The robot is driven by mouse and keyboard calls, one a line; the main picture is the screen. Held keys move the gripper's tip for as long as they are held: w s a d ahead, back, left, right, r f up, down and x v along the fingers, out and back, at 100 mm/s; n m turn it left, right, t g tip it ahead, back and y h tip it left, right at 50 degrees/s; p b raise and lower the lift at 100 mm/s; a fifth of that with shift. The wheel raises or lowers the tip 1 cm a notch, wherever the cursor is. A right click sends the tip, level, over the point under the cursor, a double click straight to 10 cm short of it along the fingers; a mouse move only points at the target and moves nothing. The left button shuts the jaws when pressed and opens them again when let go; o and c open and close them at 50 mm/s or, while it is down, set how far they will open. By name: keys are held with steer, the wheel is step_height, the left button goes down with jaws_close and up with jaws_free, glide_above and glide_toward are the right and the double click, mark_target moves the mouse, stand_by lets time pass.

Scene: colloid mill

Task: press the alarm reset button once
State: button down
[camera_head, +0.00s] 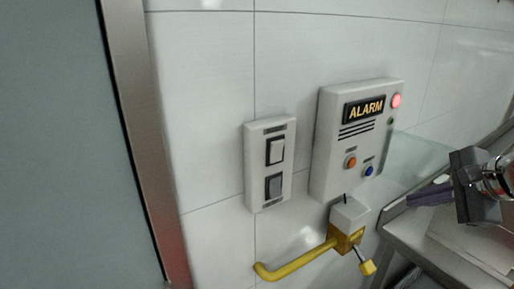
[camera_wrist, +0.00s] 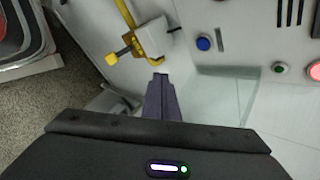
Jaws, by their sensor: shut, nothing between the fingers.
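The white alarm box (camera_head: 328,153) is on the tiled wall, with a yellow-lettered "ALARM" sign and a lit red lamp (camera_head: 396,100). Low on its front are an orange button (camera_head: 350,161) and a blue button (camera_head: 369,171); their small labels are unreadable, so I cannot tell which is the reset. The blue button (camera_wrist: 204,43) also shows in the wrist view, above and right of my fingertips. My gripper (camera_head: 410,199) is right of the box and lower, apart from both buttons. Its purple fingers are shut and empty in the wrist view (camera_wrist: 160,78).
A two-rocker switch plate (camera_head: 269,165) is left of the box. A yellow lever (camera_head: 300,263) with a white block (camera_head: 349,214) sticks out below it. A clear pane (camera_head: 418,154) stands near my gripper. A metal counter (camera_head: 425,245) is at lower right.

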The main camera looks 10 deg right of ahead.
mark_target(369, 171)
steer(key=shift+d+r+m, duration=0.2)
steer(key=shift+r+m, duration=0.2)
steer(key=w+a, duration=0.3)
steer(key=w, duration=0.5)
stand_by(0.5)
steer(key=shift+w, duration=0.15)
stand_by(1.8)
steer(key=shift+w+a, duration=0.15)
steer(key=shift+w, duration=0.1)
steer(key=shift+w+a, duration=0.15)
steer(key=shift+w, duration=0.25)
stand_by(1.0)
stand_by(0.4)
steer(key=shift+s+d, duration=0.3)
steer(key=shift+s, duration=0.5)
